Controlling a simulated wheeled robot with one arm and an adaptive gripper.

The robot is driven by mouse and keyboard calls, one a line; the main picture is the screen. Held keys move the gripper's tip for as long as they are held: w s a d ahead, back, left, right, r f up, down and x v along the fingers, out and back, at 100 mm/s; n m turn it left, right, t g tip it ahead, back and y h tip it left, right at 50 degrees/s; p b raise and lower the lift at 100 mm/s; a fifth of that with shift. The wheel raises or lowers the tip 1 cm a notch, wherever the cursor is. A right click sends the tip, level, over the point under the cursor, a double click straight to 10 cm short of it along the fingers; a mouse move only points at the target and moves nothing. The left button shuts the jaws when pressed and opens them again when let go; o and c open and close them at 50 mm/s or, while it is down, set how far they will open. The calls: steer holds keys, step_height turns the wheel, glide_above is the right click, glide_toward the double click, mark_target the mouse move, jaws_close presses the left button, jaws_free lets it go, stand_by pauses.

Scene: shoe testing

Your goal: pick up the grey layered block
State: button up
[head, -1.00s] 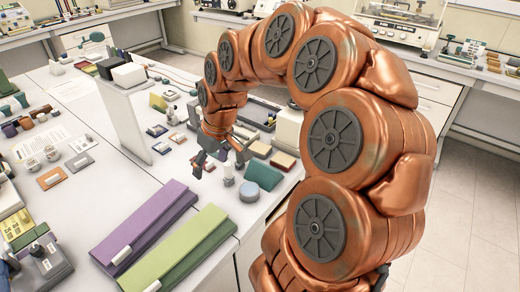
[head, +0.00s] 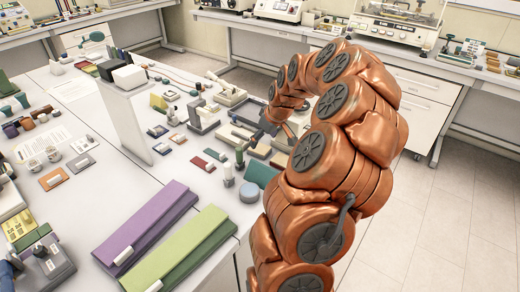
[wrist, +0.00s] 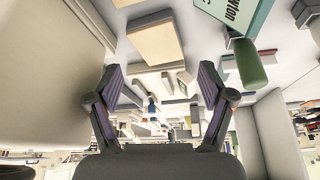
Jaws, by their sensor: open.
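My gripper (wrist: 165,85) is open in the wrist view, its two dark fingers apart with nothing held between them. In the head view its dark body (head: 270,122) hangs over the right part of the bench, its fingertips hidden or too small to make out. A flat cream-faced block (wrist: 154,40) with a darker edge lies just past the fingers in the wrist view, toward the top. A pale block (head: 260,150) lies below the gripper in the head view. I cannot tell for sure which block is the grey layered one.
A green cylinder (wrist: 250,66) and a teal lettered piece (wrist: 240,14) are right of the fingers. A large beige surface (wrist: 45,60) is close on the left. Purple (head: 150,225) and green (head: 180,252) long boxes lie at the bench front.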

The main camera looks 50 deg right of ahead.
mark_target(259, 148)
steer(key=shift+p+x, duration=0.85)
steer(key=shift+x, duration=0.25)
steer(key=shift+p+x, duration=0.45)
steer(key=shift+x, duration=1.05)
steer(key=shift+s+f, duration=0.1)
steer(key=shift+s, duration=0.05)
steer(key=shift+c, duration=0.4)
steer(key=c, duration=0.9)
